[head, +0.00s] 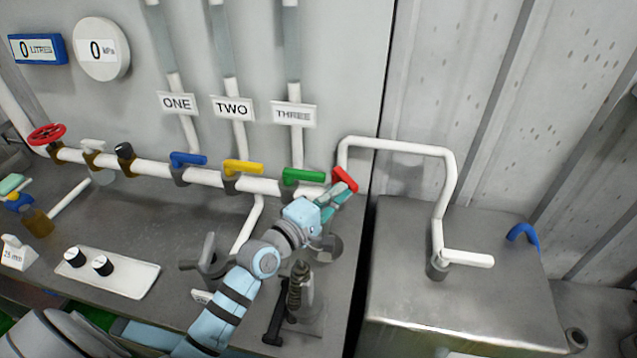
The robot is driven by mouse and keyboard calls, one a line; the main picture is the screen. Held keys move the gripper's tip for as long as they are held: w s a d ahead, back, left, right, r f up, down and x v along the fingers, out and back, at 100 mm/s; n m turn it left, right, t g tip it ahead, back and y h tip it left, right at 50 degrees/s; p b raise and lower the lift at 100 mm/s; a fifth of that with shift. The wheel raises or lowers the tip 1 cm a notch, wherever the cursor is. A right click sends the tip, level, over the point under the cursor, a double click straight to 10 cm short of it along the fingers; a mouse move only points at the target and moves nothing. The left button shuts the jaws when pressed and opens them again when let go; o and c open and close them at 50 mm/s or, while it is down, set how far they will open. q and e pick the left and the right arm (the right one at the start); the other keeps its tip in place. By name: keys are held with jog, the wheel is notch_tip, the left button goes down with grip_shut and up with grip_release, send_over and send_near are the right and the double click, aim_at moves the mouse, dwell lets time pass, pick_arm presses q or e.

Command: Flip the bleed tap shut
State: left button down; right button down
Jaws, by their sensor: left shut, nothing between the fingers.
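A red lever handle (345,179) sits at the right end of the white horizontal pipe (150,170), angled down to the right. No label on it can be read, so I cannot tell for sure that it is the bleed tap. My left gripper (343,190) is shut and empty, with its teal fingers right at the lower side of the red handle. I cannot tell whether they touch it. The gripper and wrist hide the valve parts below the handle. My right gripper is not in view.
Blue (188,159), yellow (243,167) and green (303,176) levers and a red wheel (47,134) line the pipe. A bent white pipe (400,146) runs right to a metal drum box (460,290). A white tray (110,274) with two black-topped cylinders lies left.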

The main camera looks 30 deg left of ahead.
pick_arm(q)
jog(key=shift+w+d+p, duration=0.15)
jog(key=shift+w+d, duration=0.2)
jog(key=shift+d, duration=0.2)
jog(key=shift+w+d+p, duration=0.15)
jog(key=shift+w+d, duration=0.15)
jog(key=shift+d, duration=0.2)
jog(key=shift+w+d, duration=0.1)
dwell(0.7)
jog(key=v, duration=1.2)
jog(key=shift+f, duration=0.1)
